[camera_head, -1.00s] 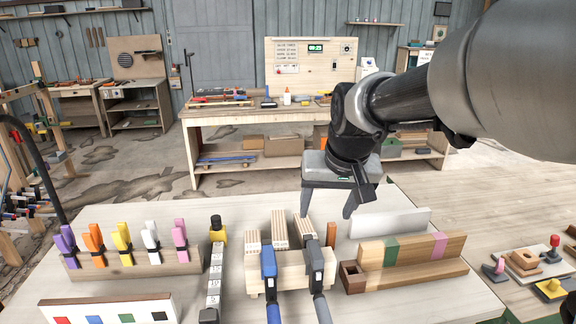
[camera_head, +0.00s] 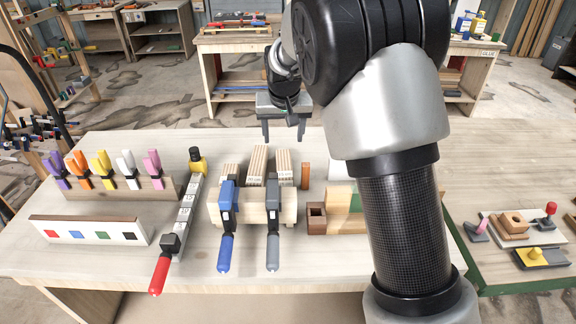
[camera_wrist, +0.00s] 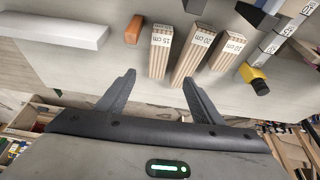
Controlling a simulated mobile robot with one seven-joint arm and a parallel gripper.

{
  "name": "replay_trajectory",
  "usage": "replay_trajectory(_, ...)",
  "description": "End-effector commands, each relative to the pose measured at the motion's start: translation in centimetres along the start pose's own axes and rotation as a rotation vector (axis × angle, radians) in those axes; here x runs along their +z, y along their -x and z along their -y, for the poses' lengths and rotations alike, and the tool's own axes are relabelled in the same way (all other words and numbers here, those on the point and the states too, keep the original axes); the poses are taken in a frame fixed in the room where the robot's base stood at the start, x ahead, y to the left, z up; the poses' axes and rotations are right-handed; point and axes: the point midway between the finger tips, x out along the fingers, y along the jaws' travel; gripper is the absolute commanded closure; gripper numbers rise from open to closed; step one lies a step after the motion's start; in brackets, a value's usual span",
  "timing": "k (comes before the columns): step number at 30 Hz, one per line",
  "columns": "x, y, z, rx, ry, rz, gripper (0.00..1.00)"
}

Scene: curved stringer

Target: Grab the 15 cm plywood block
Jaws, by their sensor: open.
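The 15 cm plywood block (camera_wrist: 159,57) is a pale striped block with a "15 cm" label in the wrist view. My gripper (camera_head: 283,132) is open and empty, behind the blocks near the table's far edge. In the wrist view its fingertips (camera_wrist: 158,76) lie left and right of the 15 cm block's near end; I cannot tell the exact gap.
A blue clamp (camera_head: 227,212) and a grey clamp (camera_head: 273,215) grip the wooden rack (camera_head: 250,207). A small orange-brown block (camera_head: 305,175) stands right of the 15 cm block, and a white bar (camera_wrist: 52,29) lies farther off. My arm covers the table's right part.

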Motion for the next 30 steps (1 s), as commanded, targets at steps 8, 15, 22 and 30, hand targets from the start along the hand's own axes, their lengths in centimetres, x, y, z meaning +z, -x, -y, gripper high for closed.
replay_trajectory(8, 0.1, -5.1, -0.1, 0.003, 0.0, 0.006, 0.39)
replay_trajectory(15, 0.1, -10.0, -0.1, 0.002, 0.001, 0.003, 0.39)
replay_trajectory(22, 0.0, -12.0, -0.1, 0.0, 0.0, 0.001, 0.39)
replay_trajectory(30, 0.1, -15.4, -0.6, 0.001, 0.001, 0.004, 0.39)
